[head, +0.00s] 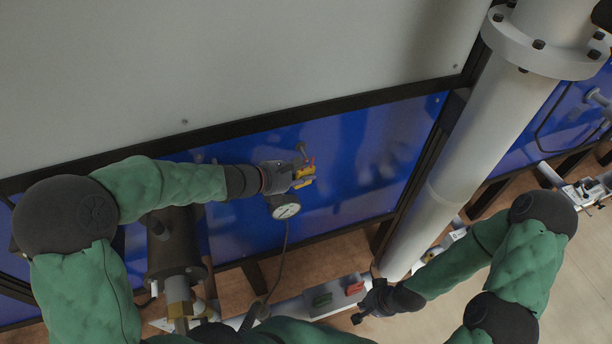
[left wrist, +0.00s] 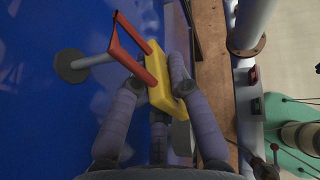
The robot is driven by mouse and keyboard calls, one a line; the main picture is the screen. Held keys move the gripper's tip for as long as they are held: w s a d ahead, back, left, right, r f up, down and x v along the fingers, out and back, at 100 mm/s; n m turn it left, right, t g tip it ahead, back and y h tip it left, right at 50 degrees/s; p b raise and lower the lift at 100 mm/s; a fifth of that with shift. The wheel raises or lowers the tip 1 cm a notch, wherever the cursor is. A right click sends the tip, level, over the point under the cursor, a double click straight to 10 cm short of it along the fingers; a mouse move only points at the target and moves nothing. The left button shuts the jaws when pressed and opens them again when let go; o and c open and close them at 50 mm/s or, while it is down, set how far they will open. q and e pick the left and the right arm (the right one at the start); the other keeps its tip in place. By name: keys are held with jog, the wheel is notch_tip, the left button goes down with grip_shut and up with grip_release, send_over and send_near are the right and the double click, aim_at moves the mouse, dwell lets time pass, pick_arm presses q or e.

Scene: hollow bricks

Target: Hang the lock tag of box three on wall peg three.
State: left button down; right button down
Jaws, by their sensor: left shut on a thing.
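The lock tag has a yellow body (left wrist: 166,92) and a red shackle (left wrist: 130,48) in the left wrist view. It also shows in the head view (head: 305,173). My left gripper (left wrist: 155,85) is shut on the yellow body in front of the blue wall; it also shows in the head view (head: 290,177). A grey wall peg (left wrist: 95,62) with a round base sticks out beside the shackle. I cannot tell whether its tip is inside the loop. The peg's end shows in the head view (head: 301,148). No peg number is readable. My right gripper (head: 366,297) is open and empty, low near the pipe.
A thick white pipe (head: 460,150) stands to the right. The blue panel (head: 370,160) right of the peg is clear.

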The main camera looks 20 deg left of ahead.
pick_arm(q)
jog(key=shift+w+a+f, duration=0.35)
jog(key=shift+w+a, duration=0.15)
jog(key=shift+w, duration=0.2)
jog(key=shift+w+a+f, duration=0.3)
jog(key=shift+w+a, duration=0.15)
jog(key=shift+w, duration=0.25)
jog(key=c, duration=1.1)
grip_release()
jog(key=v, duration=1.2)
